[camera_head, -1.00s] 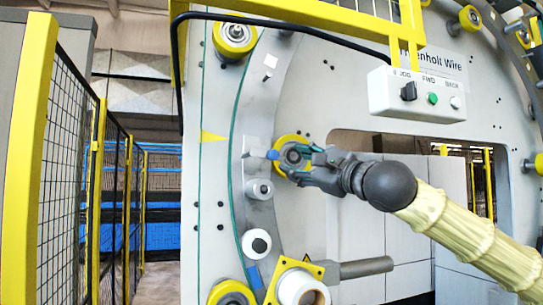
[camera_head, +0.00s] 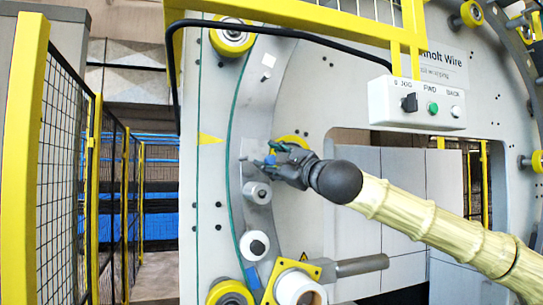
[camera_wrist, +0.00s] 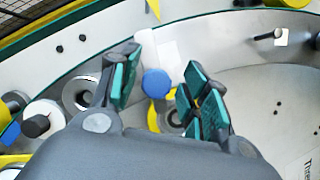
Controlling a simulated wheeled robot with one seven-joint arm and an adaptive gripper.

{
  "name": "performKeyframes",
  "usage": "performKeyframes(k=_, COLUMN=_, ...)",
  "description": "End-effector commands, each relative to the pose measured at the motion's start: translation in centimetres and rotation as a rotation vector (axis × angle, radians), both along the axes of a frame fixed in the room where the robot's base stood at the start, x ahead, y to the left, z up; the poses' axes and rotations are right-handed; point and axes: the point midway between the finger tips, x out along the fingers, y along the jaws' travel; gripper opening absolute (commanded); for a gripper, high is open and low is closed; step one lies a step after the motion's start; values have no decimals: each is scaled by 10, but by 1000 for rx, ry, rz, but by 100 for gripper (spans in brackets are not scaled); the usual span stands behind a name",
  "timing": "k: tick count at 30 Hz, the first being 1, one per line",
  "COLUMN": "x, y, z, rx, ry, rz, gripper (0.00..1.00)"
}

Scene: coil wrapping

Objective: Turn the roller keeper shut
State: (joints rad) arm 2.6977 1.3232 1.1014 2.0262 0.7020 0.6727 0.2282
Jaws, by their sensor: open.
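A round blue knob (camera_wrist: 157,83) shows between my fingers in the wrist view; it seems to be the roller keeper's end. It sits in front of a light plate (camera_wrist: 165,45) on the machine's ring. A yellow roller (camera_head: 291,142) lies partly hidden behind my gripper in the head view, and part of it shows below the knob in the wrist view. My gripper (camera_head: 267,156) is open at the left side of the ring, its teal-padded fingers (camera_wrist: 157,88) on either side of the knob. I cannot tell whether they touch it.
Metal rollers (camera_head: 257,192) sit just below my gripper. A white spool on a yellow bracket (camera_head: 296,287) and a grey bar (camera_head: 360,265) are lower down. A control box (camera_head: 417,103) hangs at upper right. A mesh fence (camera_head: 60,170) stands at left.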

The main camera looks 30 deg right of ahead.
Motion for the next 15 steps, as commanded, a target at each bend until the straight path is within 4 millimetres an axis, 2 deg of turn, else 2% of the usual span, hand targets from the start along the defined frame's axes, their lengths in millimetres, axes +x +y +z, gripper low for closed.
performKeyframes(k=10, x=2, y=0, z=0, rx=-1, ry=0, rz=0, gripper=44)
performKeyframes(k=15, x=2, y=0, z=1, rx=-1, ry=-1, rz=0, gripper=13)
